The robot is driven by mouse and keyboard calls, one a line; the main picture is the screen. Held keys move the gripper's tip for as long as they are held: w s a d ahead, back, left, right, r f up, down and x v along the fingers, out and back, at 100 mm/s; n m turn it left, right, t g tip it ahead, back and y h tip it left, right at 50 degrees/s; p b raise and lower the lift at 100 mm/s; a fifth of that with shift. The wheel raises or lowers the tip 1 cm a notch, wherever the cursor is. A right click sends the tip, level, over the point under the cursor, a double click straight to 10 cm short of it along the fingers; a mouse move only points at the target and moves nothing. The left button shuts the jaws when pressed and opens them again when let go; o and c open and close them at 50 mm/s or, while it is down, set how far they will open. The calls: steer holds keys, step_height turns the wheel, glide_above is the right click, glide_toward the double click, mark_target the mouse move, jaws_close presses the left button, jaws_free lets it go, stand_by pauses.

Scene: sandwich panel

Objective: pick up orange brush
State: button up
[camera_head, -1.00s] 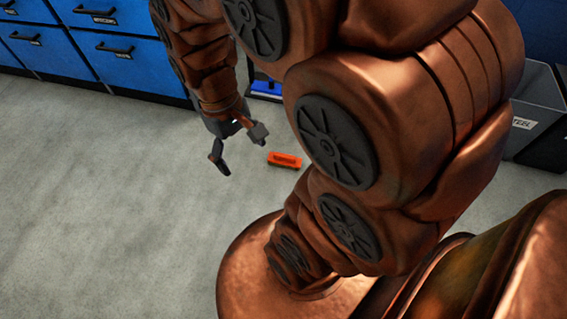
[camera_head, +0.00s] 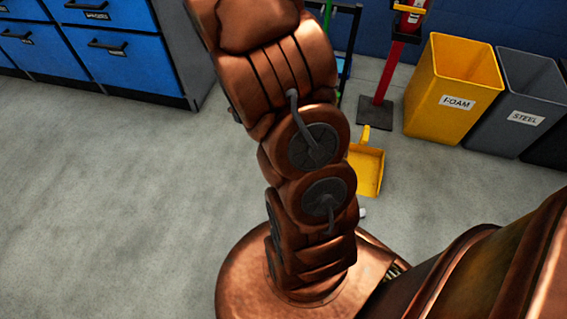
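The orange brush is not visible in the head view. My copper-coloured arm covers the middle of the picture, including the floor area where an orange object showed earlier. I cannot tell whether the brush is behind the arm or in my gripper. My gripper is out of view; the arm runs up and out at the top edge.
A yellow dustpan (camera_head: 368,170) lies on the floor right of my arm. Behind it are a red stand (camera_head: 385,75) on a dark base, a yellow FOAM bin (camera_head: 452,90) and a grey STEEL bin (camera_head: 520,110). Blue drawers (camera_head: 120,60) stand at upper left. The left floor is clear.

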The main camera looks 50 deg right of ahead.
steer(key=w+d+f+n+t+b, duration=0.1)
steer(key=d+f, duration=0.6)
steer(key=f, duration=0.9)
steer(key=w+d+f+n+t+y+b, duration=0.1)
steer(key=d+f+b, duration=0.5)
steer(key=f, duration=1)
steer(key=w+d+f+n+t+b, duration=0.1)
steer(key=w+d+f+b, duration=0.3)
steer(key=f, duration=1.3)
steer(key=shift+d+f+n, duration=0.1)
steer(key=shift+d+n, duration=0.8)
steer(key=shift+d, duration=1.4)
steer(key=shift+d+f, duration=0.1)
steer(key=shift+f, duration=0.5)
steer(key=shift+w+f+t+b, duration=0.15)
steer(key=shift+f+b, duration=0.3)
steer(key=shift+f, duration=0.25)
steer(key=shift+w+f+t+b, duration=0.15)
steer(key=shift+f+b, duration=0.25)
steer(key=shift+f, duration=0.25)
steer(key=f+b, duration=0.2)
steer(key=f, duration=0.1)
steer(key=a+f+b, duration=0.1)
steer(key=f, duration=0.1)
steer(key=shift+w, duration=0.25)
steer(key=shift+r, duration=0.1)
